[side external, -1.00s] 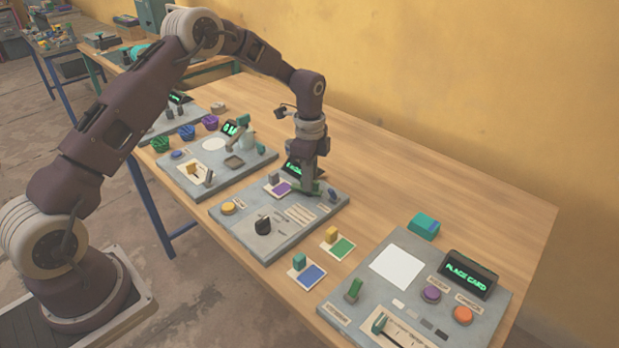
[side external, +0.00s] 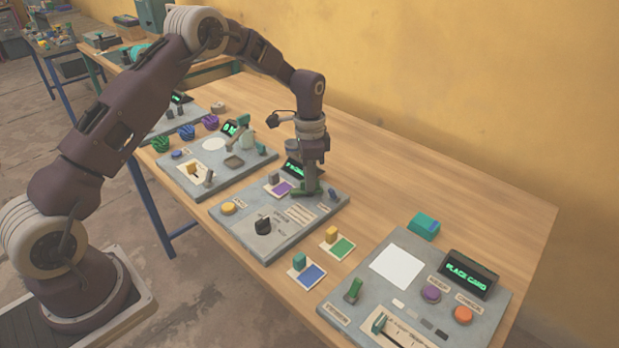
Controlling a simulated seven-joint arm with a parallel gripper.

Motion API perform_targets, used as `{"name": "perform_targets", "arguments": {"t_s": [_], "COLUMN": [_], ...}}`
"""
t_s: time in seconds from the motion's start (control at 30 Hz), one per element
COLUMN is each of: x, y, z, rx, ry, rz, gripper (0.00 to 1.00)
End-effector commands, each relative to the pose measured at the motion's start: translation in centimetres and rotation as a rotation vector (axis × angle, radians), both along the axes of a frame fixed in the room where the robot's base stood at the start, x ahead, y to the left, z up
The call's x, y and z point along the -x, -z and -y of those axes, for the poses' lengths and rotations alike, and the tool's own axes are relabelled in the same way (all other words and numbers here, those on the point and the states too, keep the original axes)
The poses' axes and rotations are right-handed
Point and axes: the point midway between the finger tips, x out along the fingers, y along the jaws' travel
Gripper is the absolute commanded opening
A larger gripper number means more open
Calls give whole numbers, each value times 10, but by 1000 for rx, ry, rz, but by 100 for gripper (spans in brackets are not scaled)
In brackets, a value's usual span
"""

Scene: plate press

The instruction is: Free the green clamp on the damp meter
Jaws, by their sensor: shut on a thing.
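The damp meter appears to be the grey panel (side external: 268,247) in the middle of the bench, under my gripper. It has a yellow button, a black knob, printed labels and a small green-lit display (side external: 291,169) whose text is too small to read. The green clamp (side external: 299,193) is a low green bar at the panel's back right. My gripper (side external: 309,192) points straight down at it and is shut on it, with the bar's left end showing beside the fingers. The fingers hide the rest of the clamp.
A second panel (side external: 171,171) with a jug stands to the left. A panel with a "PLACE CARD" display (side external: 469,273) stands to the right. Yellow (side external: 332,234) and teal (side external: 299,262) blocks lie on cards between.

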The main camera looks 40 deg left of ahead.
Motion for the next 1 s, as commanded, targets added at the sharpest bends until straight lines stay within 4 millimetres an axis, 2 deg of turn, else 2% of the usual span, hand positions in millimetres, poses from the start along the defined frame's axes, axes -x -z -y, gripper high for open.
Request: {"name": "perform_targets", "arguments": {"t_s": [0.6,1.0], "x": [-1,-1], "y": [-1,-1], "z": [1,1], "rx": [0,1], "ry": [-581,-888], "rz": [2,4], "gripper": [0,0]}}
